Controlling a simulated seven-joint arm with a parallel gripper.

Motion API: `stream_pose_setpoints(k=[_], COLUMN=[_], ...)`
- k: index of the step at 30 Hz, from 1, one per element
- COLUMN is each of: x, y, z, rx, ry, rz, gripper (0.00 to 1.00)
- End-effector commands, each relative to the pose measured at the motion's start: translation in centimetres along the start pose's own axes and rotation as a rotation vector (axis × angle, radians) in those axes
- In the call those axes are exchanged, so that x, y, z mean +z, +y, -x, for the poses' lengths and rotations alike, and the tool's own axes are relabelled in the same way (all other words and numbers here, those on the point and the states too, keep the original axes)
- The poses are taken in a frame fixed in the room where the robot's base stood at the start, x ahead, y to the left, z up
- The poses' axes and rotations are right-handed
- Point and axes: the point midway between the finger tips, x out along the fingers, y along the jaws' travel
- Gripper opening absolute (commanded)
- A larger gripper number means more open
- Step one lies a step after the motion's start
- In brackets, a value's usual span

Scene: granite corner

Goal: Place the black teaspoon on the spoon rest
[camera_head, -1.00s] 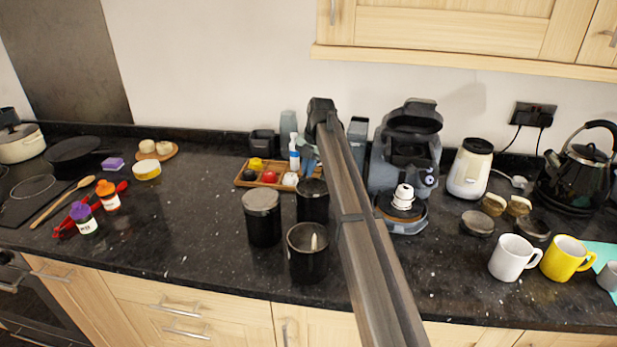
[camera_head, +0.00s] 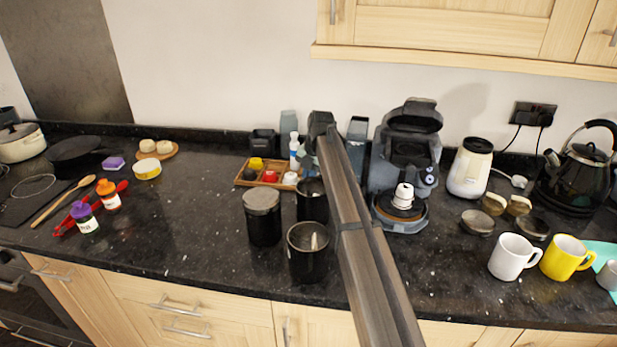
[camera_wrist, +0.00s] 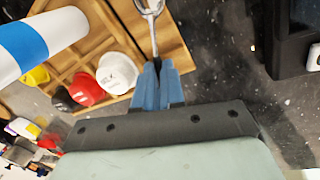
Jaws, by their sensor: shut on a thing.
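In the wrist view my gripper (camera_wrist: 158,72), with blue fingertips, is shut on the handle of a teaspoon (camera_wrist: 154,38). The spoon looks shiny grey there; its wider end points away from the fingers and is partly cut off by the top edge. It appears over or beside the right edge of the wooden compartment tray (camera_wrist: 176,50); I cannot tell whether it touches. In the head view my arm hides most of the gripper and the spoon. I cannot pick out the spoon rest with certainty in either view.
Dark canisters (camera_head: 262,218) stand in front. A coffee machine (camera_head: 407,150) is close on the right.

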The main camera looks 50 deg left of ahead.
Motion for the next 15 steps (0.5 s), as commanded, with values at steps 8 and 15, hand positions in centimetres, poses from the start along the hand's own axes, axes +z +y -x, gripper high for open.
stream_pose_setpoints(k=[8,15], x=[-0.13,-0.2], y=[-0.29,-0.48], z=[-0.93,-1.08], rx=[-0.007,-0.011], ry=[0.007,0.009], rz=[-0.001,-0.002], gripper=[0.17,0.34])
